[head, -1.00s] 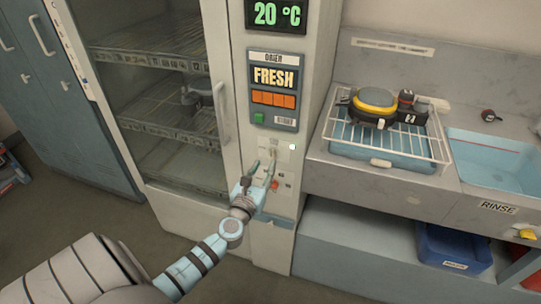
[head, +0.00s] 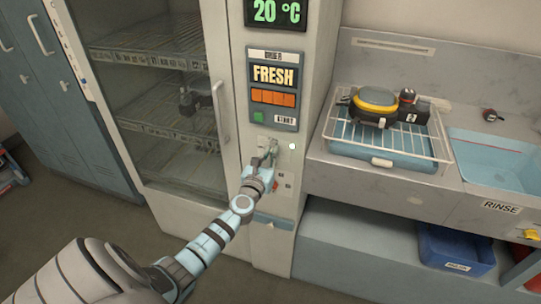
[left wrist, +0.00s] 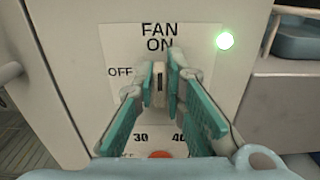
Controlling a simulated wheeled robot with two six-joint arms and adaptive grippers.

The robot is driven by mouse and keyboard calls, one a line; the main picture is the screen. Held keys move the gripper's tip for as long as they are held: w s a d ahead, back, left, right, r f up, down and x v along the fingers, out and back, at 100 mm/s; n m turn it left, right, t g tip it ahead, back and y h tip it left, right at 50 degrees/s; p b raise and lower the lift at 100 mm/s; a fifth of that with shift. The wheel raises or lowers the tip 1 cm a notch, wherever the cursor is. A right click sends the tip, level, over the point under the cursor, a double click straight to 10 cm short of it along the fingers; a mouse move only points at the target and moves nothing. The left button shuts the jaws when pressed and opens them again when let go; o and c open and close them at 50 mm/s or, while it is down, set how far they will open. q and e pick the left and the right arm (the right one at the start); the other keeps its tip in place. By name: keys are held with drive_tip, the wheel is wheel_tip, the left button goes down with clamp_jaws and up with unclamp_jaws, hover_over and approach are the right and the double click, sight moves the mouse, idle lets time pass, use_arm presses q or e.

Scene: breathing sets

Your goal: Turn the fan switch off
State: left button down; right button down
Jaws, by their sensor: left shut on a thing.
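The fan switch (left wrist: 159,82) is a small lever on a white plate (left wrist: 120,45) marked FAN, ON and OFF in the left wrist view. It points up, toward ON, with OFF to its left. A lit green lamp (left wrist: 224,41) is right of the plate; it also shows in the head view (head: 292,146). My left gripper (left wrist: 160,88) is shut on the switch, one teal finger on each side. In the head view my left gripper (head: 265,160) reaches the cabinet's panel and hides most of the switch. My right gripper is not in view.
The drier cabinet (head: 225,50) has a glass door with a handle (head: 219,110) left of the panel. Below the switch is a red knob (left wrist: 160,154) near 30 and 40 marks. A sink counter (head: 345,165) stands close on the right.

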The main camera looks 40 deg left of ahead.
use_arm(q)
drive_tip(key=shift+n, duration=0.4)
drive_tip(key=shift+s+a+f+n+b, duration=0.1)
drive_tip(key=shift+a+f+n+b, duration=0.15)
drive_tip(key=shift+n+b, duration=1.8)
drive_tip(key=shift+s+a+f+n+b, duration=0.1)
drive_tip(key=shift+a+f+n+b, duration=0.2)
drive_tip(key=shift+n, duration=3.4)
drive_tip(key=shift+a+f+n+b, duration=0.15)
drive_tip(key=shift+n+b, duration=1.1)
drive_tip(key=shift+n, duration=1.6)
drive_tip(key=shift+d, duration=0.1)
drive_tip(key=c, duration=1.7)
unclamp_jaws()
drive_tip(key=shift+o, duration=0.2)
